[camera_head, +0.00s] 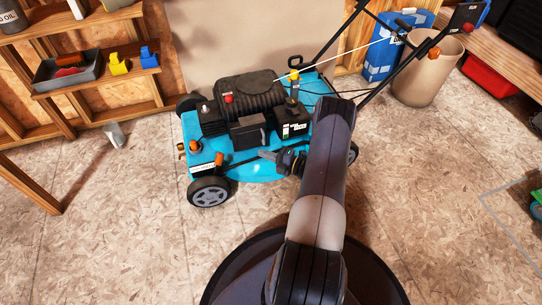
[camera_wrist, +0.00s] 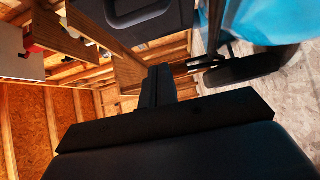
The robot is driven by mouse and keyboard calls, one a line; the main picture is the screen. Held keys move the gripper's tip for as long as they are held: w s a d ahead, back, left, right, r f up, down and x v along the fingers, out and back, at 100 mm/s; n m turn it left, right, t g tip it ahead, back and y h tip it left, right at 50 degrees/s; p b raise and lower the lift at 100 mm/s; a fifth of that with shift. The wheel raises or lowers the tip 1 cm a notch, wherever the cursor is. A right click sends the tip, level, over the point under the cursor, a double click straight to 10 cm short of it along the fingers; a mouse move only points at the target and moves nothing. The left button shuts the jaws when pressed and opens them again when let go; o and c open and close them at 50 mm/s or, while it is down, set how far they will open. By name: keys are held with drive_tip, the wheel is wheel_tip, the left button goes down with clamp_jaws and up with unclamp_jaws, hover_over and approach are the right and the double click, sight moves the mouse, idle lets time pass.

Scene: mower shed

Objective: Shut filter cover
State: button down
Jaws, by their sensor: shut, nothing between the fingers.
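The teal mower (camera_head: 262,172) stands on the floor ahead of me with a black engine on top. A dark grey boxy part on the engine's near side looks like the filter cover (camera_head: 248,131); I cannot tell how far open it is. My gripper (camera_head: 266,156) is shut and empty, low beside the engine's near side, just below that part. In the wrist view my shut fingers (camera_wrist: 158,85) point ahead, and a dark panel (camera_wrist: 128,14) hangs close at the top; I cannot tell if it is the cover or if the fingers touch it.
A mower wheel (camera_head: 209,192) and teal deck edge are close to my arm. The handle (camera_head: 350,35) rises at the back right. A beige bin (camera_head: 427,72) and blue box (camera_head: 383,60) stand behind. Wooden shelves (camera_head: 105,75) are at the left. The near floor is clear.

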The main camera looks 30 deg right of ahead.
drive_tip(key=s+d+p, duration=0.2)
drive_tip(key=s+d, duration=0.3)
drive_tip(key=d, duration=0.3)
drive_tip(key=shift+d, duration=0.25)
drive_tip(key=shift+s, duration=0.1)
